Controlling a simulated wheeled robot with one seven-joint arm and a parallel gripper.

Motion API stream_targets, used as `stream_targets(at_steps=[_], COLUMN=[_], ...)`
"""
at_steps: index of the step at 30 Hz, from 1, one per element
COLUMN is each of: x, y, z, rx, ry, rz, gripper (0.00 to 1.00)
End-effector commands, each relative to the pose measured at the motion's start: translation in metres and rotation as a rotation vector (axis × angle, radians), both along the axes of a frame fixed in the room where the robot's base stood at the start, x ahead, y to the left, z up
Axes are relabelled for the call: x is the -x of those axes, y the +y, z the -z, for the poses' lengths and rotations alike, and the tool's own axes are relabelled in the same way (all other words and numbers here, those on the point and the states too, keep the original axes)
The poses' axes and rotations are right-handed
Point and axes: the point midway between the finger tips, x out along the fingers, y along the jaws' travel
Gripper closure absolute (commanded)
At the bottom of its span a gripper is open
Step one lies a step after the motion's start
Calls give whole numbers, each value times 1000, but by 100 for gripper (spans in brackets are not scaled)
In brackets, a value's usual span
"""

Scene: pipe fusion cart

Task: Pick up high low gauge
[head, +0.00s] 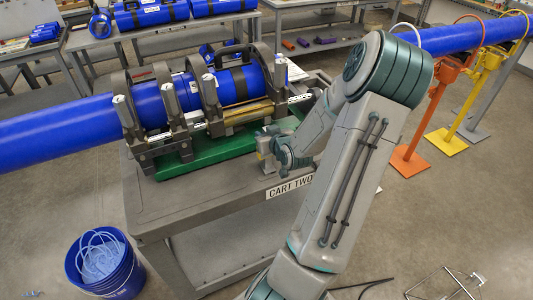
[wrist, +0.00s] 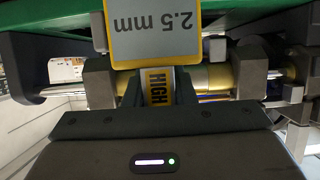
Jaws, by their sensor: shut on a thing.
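The high low gauge (wrist: 155,30) fills the top middle of the wrist view as a grey plate with a yellow edge, marked "2.5 mm" upside down. My gripper (wrist: 158,92) is shut on this lower part. In the head view my gripper (head: 268,148) is above the cart top, at the front right of the green base of the fusion machine. The gauge is small there, a yellowish and grey patch (head: 264,160) beside the fingers. I cannot tell whether it touches the cart.
The cart (head: 190,202) marked "CART TWO" carries the fusion machine (head: 200,100) with clamps around a blue pipe (head: 55,130). Its green base (head: 185,168) is close behind my gripper. A blue bucket (head: 105,265) stands on the floor. The cart top's front left is clear.

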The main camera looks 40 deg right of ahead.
Motion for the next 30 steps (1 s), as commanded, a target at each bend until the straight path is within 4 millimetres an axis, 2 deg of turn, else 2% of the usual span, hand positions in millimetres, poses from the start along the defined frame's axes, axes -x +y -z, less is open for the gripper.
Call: stream_targets(at_steps=[10,13,17,21,30], x=[0,0,0,31,76], y=[-1,-1,-1,-22,-49], z=[-11,-22,-46,-65,-97], rx=[3,6,9,6,4], ry=[-2,-2,-2,-1,0], rz=[0,0,0,8,3], gripper=[100,100,100,100,100])
